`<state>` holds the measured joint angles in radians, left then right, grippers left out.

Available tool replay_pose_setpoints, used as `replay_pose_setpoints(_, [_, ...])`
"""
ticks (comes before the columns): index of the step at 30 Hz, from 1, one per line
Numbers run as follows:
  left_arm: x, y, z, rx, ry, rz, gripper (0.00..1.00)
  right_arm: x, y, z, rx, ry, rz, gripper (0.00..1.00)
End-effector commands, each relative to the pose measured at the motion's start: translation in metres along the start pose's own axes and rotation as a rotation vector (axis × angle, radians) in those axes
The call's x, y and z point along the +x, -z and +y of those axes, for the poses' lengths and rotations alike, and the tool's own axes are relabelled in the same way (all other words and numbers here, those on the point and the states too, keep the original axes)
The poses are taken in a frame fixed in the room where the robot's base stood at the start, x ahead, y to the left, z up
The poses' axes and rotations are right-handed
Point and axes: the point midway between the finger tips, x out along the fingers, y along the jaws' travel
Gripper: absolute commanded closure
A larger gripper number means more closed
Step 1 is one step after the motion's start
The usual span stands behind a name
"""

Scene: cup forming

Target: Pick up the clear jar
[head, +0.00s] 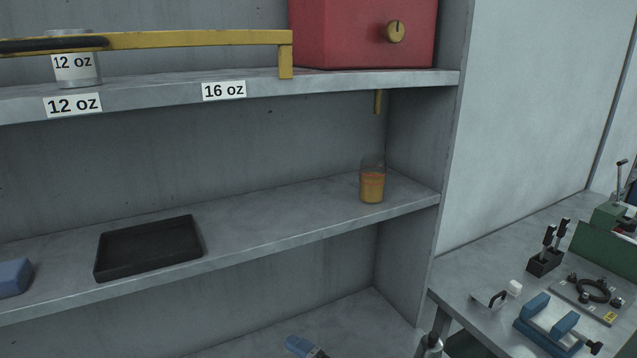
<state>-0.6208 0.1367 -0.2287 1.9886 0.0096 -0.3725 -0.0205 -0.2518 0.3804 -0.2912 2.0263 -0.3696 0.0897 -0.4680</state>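A clear jar (372,184) stands upright on the middle shelf (290,211), near its right end by the side wall. It holds something orange in its lower part, and its upper part is see-through and empty. Nothing touches it. Neither of my grippers shows in the head view.
A black tray (150,248) lies left on the middle shelf, with a blue block (14,277) beyond it. A yellow bar (200,39) crosses before a cylinder labelled 12 oz (75,70) on the upper shelf. A red box (350,33) stands there. A workbench (470,262) with tools is right.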

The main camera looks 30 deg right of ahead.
Motion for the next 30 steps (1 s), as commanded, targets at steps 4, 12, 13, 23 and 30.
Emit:
replay_pose_setpoints(4, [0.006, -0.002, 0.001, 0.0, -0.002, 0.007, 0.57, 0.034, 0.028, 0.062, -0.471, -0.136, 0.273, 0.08])
replay_pose_setpoints(12, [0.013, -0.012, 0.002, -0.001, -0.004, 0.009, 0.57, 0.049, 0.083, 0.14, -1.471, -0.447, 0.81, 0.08])
replay_pose_setpoints(13, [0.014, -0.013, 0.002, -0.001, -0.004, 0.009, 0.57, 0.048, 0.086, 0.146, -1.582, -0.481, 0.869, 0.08])
replay_pose_setpoints(23, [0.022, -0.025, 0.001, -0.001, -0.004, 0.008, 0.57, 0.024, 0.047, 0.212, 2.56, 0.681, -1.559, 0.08])
replay_pose_setpoints(30, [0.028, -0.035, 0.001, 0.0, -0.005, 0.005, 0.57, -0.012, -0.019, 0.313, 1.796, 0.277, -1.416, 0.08])
